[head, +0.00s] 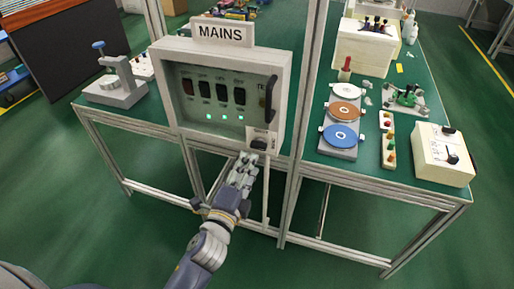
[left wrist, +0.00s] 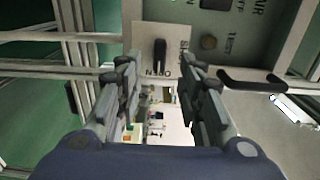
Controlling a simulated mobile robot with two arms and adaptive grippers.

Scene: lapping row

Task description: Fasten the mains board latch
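The grey mains board (head: 173,103) stands on the frame under a MAINS sign (head: 222,33). Its latch (head: 259,143) is a dark knob on a pale plate at the lower right corner. My left gripper (head: 247,160) is just below the latch. In its wrist view the left gripper (left wrist: 158,68) is open, with the latch showing between its fingertips; I cannot tell whether they touch it. My right gripper is not in view.
A black door handle (head: 271,99) is above the latch and shows in the left wrist view (left wrist: 252,82). Upright frame posts (head: 300,120) stand right of the board. The green bench right holds coloured discs (head: 341,135) and a cream box (head: 443,155). Open floor lies in front.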

